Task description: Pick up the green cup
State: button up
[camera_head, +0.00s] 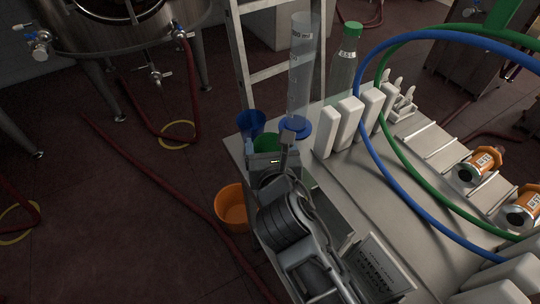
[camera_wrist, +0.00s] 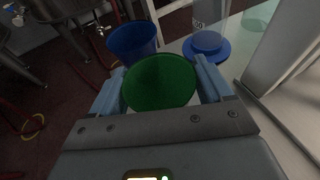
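The green cup (camera_wrist: 160,82) shows in the wrist view from above, its round mouth open toward the camera and its inside empty. My gripper (camera_wrist: 158,66) has one finger on each side of the cup, with the fingers set wide apart. The cup's rim almost meets both fingers in the picture; I cannot tell whether they press on it. In the head view the green cup (camera_head: 265,143) is partly hidden behind my gripper (camera_head: 267,158), at the table's left corner.
A blue cup (camera_head: 250,122) stands close behind the green cup. A clear measuring cylinder (camera_head: 300,75) on a blue base (camera_head: 295,128) stands to the right, near a green-capped bottle (camera_head: 343,65) and white blocks (camera_head: 348,122). An orange bucket (camera_head: 232,210) is on the floor.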

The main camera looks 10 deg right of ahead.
jog(key=c, duration=0.5)
